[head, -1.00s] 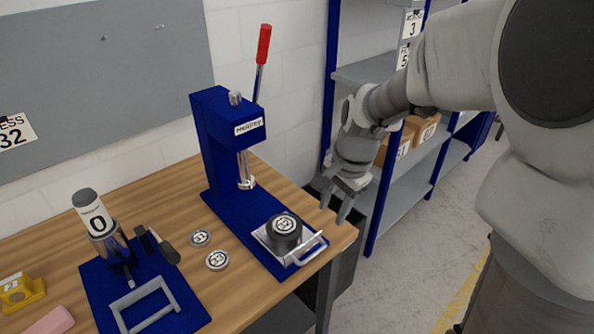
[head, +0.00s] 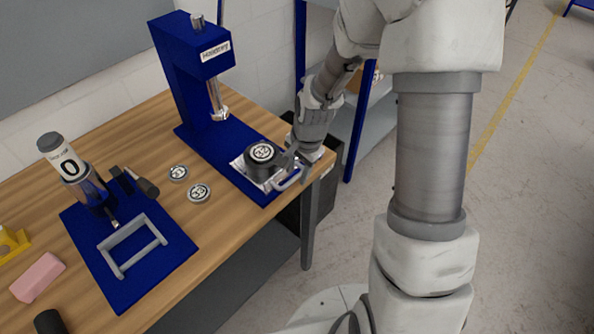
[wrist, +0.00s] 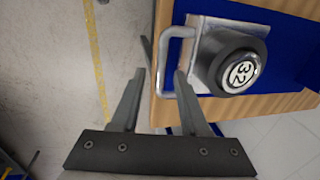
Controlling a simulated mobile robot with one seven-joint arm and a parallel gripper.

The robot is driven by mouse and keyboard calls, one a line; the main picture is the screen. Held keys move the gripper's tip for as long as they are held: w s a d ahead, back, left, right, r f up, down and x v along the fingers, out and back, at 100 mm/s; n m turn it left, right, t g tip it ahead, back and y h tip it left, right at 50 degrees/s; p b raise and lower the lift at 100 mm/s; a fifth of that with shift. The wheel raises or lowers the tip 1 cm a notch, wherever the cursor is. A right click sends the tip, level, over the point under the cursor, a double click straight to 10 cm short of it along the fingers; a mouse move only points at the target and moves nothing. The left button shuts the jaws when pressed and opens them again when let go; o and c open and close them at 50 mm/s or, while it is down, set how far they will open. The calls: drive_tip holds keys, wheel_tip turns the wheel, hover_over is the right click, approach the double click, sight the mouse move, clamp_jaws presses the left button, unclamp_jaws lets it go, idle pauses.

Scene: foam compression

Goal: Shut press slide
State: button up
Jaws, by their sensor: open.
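The blue press (head: 185,75) stands on the wooden bench, its silver ram (head: 217,100) raised above the base. The press slide (head: 248,174), a silver plate with a loop handle (head: 289,179), is pulled out at the front end of the blue base. A dark round die marked 32 (head: 262,158) sits on the slide; it also shows in the wrist view (wrist: 236,66). My gripper (head: 295,165) is open at the handle end of the slide. In the wrist view the fingers (wrist: 160,80) are apart, with the handle (wrist: 178,62) close to the right fingertip; contact cannot be told.
Two round discs (head: 188,182) lie left of the press. A pink block (head: 38,277) lies farther left. The bench edge and open floor (head: 315,270) are at the right.

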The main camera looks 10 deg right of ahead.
drive_tip(key=shift+f, duration=0.2)
clamp_jaws()
idle(1.4)
